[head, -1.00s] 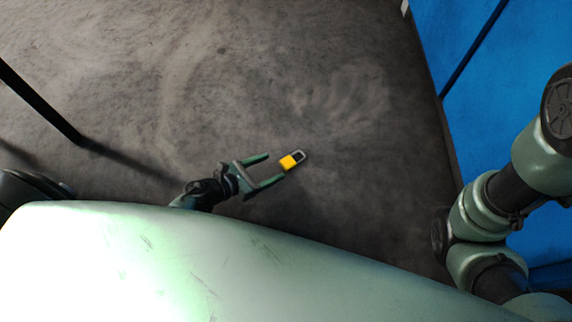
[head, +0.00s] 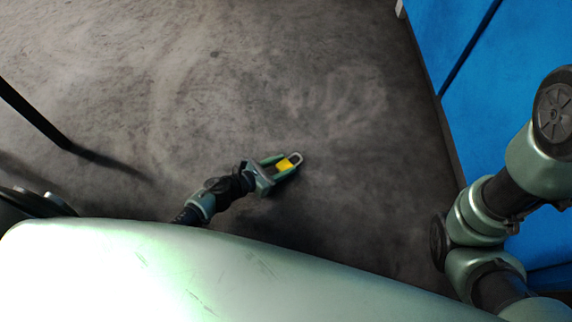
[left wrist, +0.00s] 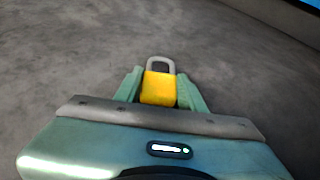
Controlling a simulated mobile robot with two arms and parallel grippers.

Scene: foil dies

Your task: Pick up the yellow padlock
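The yellow padlock (head: 284,166) has a grey shackle and lies on the dark floor near the middle of the head view. My left gripper (head: 287,163) reaches down to it, with its green fingers on either side of the yellow body. In the left wrist view the padlock (left wrist: 159,88) sits between the two fingertips, which are close against its sides. Its shackle points away from my palm. The lower end of the body is partly hidden by the gripper's grey edge. My right gripper is not in view.
A blue wall (head: 455,35) stands along the right side. A thin dark post (head: 35,118) stands at the left. The grey-brown floor (head: 200,80) around and beyond the padlock is clear.

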